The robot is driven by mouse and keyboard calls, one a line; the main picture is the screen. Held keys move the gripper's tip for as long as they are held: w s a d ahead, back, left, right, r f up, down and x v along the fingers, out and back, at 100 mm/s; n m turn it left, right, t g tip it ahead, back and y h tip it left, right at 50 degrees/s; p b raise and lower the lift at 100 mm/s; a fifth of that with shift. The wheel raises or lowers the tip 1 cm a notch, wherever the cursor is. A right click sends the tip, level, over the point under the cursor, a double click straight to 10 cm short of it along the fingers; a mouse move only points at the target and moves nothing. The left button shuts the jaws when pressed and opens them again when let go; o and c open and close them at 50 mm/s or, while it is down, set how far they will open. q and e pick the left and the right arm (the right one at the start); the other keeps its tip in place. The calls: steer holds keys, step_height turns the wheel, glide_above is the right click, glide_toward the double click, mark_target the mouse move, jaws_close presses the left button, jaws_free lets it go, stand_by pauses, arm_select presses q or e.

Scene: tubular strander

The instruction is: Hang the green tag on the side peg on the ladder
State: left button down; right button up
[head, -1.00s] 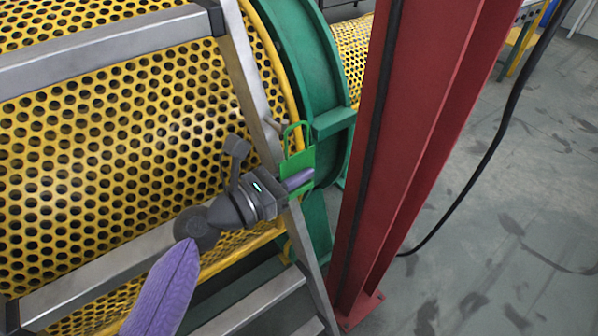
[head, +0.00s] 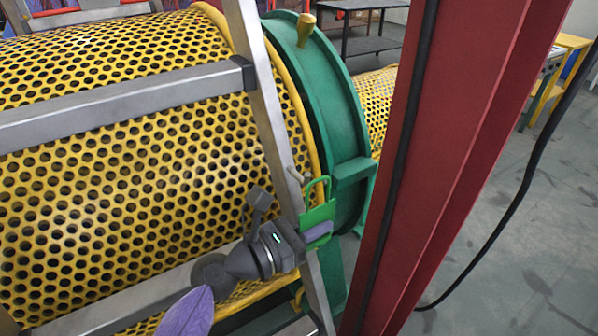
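The green tag (head: 318,213), a flat plate with a thin loop on top, is upright beside the ladder's right rail. My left gripper (head: 318,232) is shut on the tag's lower part; one purple-grey finger lies across its face. The grey metal ladder (head: 262,115) leans in front of the yellow drum. A small peg (head: 297,175) sticks out of its right rail, just left of the tag's loop. The peg's tip looks close to the loop; I cannot tell whether they touch. My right gripper is not in view.
The yellow perforated drum (head: 130,155) and green ring (head: 335,115) stand close behind the ladder. A red steel column (head: 450,150) with a black cable rises just right of the tag. Open floor (head: 530,240) lies further right; a dark table (head: 370,45) stands behind.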

mark_target(300, 210)
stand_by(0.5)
arm_select(q)
steer(key=shift+w+a+f+b, duration=0.15)
steer(key=shift+w+a+b, duration=0.6)
steer(key=shift+w, duration=0.3)
steer(key=shift+w+a+f+b, duration=0.1)
steer(key=shift+w+a+b, duration=0.25)
steer(key=shift+w, duration=0.2)
steer(key=shift+w+a, duration=0.25)
